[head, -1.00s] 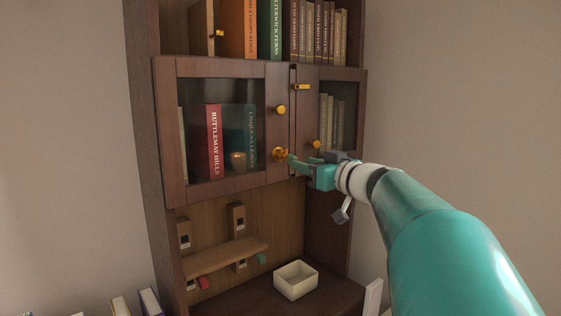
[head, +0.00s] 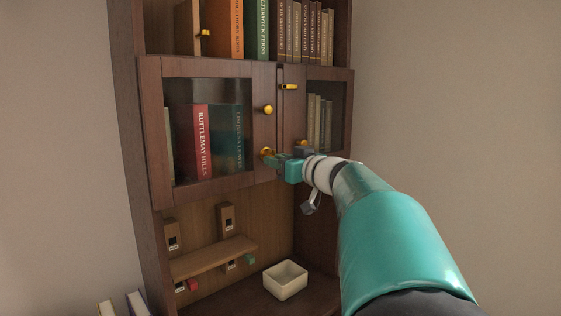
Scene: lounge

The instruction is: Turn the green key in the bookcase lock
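The bookcase (head: 130,120) has a glazed left door (head: 210,70) and a narrower glazed right door (head: 330,76). A round brass lock (head: 267,153) sits low on the left door's right-hand stile, below a brass knob (head: 268,110). My teal gripper (head: 277,161) is at the lock from the right, its tip touching or very close to it. The green key cannot be made out apart from the teal fingers there. Whether the fingers are shut on it is too small to tell. The left door looks closed.
A brass latch (head: 289,86) spans near the door tops. Below, a small wooden shelf (head: 215,258) has wooden blocks around it, with a red piece (head: 193,286) and a green piece (head: 249,259). A cream box (head: 285,279) stands on the lower surface. Books fill the upper shelves.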

